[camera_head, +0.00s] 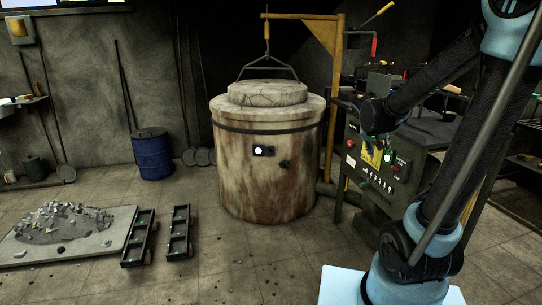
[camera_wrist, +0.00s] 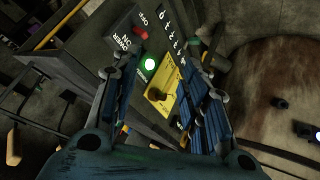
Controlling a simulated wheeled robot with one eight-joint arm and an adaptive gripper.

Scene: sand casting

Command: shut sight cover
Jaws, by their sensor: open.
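The sight cover (camera_head: 268,151) is a small dark plate on the front of the round, rust-stained furnace (camera_head: 240,185). A bright white round spot shows at its left side, so the sight hole appears uncovered. In the wrist view the dark sight fitting is cut by the right edge, with a pale glow on it. My gripper (camera_wrist: 168,62) is open and empty. It is in front of the control panel (camera_head: 365,185), right of the furnace and apart from the sight cover. In the head view my gripper (camera_head: 380,143) is small and its fingers are hard to make out.
The panel has a yellow plate with a black knob (camera_wrist: 156,94), a lit green lamp (camera_wrist: 150,64) and a red button (camera_wrist: 140,33). A yellow hoist post (camera_head: 335,90) stands behind the furnace. A blue barrel (camera_head: 152,155) stands left; floor before the furnace is mostly clear.

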